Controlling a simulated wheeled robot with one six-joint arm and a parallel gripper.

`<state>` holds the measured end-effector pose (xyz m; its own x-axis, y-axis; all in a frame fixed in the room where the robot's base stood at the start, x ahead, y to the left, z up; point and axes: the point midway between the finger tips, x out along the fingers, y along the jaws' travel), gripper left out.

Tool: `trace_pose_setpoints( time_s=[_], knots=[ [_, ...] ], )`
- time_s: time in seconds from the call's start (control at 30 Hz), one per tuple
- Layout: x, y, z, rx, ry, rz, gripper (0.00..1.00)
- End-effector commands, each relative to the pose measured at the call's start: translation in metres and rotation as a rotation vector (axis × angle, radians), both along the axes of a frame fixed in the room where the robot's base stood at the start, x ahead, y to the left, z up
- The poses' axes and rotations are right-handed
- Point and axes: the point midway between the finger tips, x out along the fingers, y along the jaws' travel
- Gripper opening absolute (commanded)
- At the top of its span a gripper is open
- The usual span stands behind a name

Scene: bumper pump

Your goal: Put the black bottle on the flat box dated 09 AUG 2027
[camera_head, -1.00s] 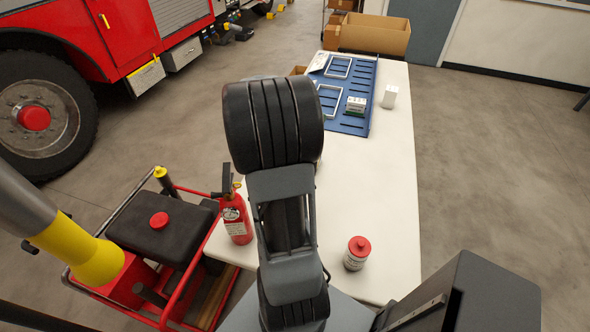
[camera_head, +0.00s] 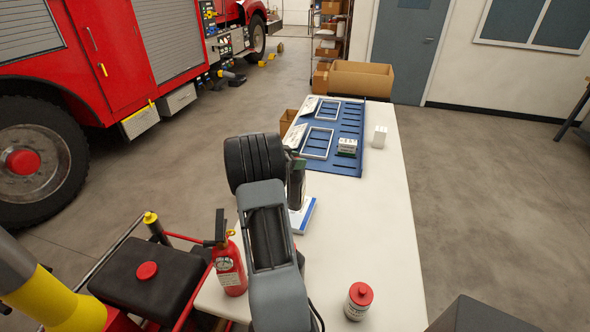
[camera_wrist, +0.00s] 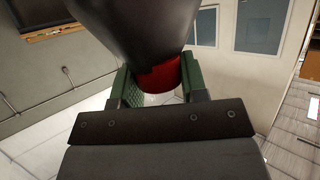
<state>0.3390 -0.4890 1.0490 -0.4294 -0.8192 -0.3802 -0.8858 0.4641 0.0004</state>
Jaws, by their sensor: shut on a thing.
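My gripper (camera_wrist: 160,82) is shut on the black bottle (camera_wrist: 135,25), with its green-lined fingers on either side of a red band in the wrist view. In the head view the bottle (camera_head: 296,190) shows as a dark upright shape, partly hidden by my arm. A flat white-and-blue box (camera_head: 303,216) lies on the table just under and beside the bottle. I cannot tell whether the bottle touches it. My arm covers part of that box, and no date on it can be read.
A blue mat (camera_head: 349,117) with two outlined frames and a small white box (camera_head: 347,147) lies farther back. Another white box (camera_head: 380,136) stands right of it. A red extinguisher (camera_head: 229,265) and a red-lidded jar (camera_head: 358,301) stand near the front.

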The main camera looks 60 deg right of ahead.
Motion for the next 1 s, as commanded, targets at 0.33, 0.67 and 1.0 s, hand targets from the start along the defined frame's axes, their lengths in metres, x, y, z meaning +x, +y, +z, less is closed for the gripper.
trace_pose_setpoints(
  time_s=[0.33,0.67,1.0],
  knots=[
    [0.014,-0.016,-0.021,-0.006,-0.001,0.001,0.0],
    [0.018,-0.02,-0.048,-0.003,0.0,0.001,0.0],
    [0.019,-0.02,-0.059,-0.007,-0.002,0.001,0.0]
  ],
)
